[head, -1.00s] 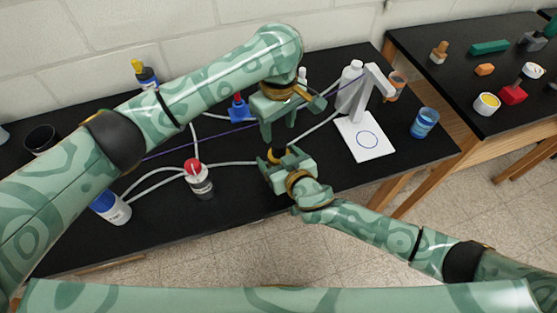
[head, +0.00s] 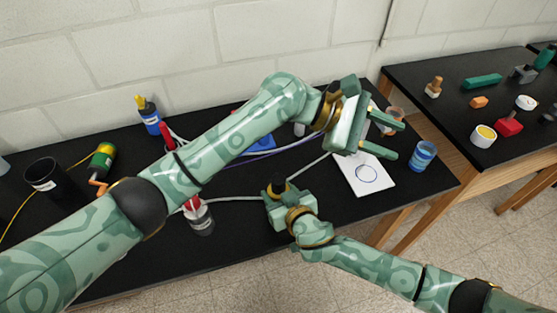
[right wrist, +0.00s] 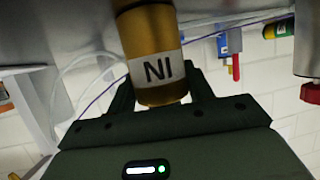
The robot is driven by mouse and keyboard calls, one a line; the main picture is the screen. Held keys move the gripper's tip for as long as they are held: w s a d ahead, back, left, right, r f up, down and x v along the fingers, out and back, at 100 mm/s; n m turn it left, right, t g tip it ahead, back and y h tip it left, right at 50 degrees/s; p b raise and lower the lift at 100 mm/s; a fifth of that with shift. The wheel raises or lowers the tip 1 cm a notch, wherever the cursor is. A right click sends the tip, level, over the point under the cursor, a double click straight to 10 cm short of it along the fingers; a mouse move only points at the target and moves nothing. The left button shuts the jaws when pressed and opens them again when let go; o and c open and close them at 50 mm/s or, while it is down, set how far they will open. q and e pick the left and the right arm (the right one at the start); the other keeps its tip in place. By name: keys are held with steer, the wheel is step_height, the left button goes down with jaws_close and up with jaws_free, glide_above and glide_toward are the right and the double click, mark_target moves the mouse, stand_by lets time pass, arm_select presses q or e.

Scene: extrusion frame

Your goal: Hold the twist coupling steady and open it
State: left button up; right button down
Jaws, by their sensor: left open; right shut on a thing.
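The twist coupling (head: 278,187) stands at the middle of the black bench, dark at its top in the head view. My right gripper (head: 283,198) is shut around it from the front right. In the right wrist view the coupling's brass body (right wrist: 152,45) sits between the fingers, with a white label whose letters appear upside down. My left gripper (head: 394,138) is open and empty, up and to the right of the coupling, fingers pointing right above the white plate. Whether the coupling's halves have turned or parted I cannot tell.
A grey hose (head: 236,198) runs left from the coupling; another runs right. A red-capped bottle (head: 199,218) stands left. The white plate (head: 359,174) and a blue jar (head: 423,155) stand right. A black cup (head: 46,177) is far left. The bench front is clear.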

arm_select(q)
steer(key=w+a+r+n+t+h, duration=0.2)
steer(key=w+r+n+t+h, duration=0.3)
steer(key=w+r+n+t, duration=0.6)
steer(key=w+a+f+n+t+y, duration=0.4)
steer(key=w+a+n+t+y, duration=0.6)
steer(key=y, duration=0.4)
steer(key=m+g+y, duration=0.4)
steer(key=g+y, duration=0.1)
steer(key=g, duration=1.3)
glide_above(278, 179)
steer(key=f, duration=1.9)
steer(key=shift+w+f, duration=0.1)
steer(key=shift+w, duration=0.15)
steer(key=shift+s+d, duration=0.1)
steer(key=shift+s, duration=0.15)
steer(key=shift+f+m, duration=0.3)
steer(key=shift+m, duration=0.1)
step_height(278, 179, down, 8)
steer(key=shift+r, duration=0.25)
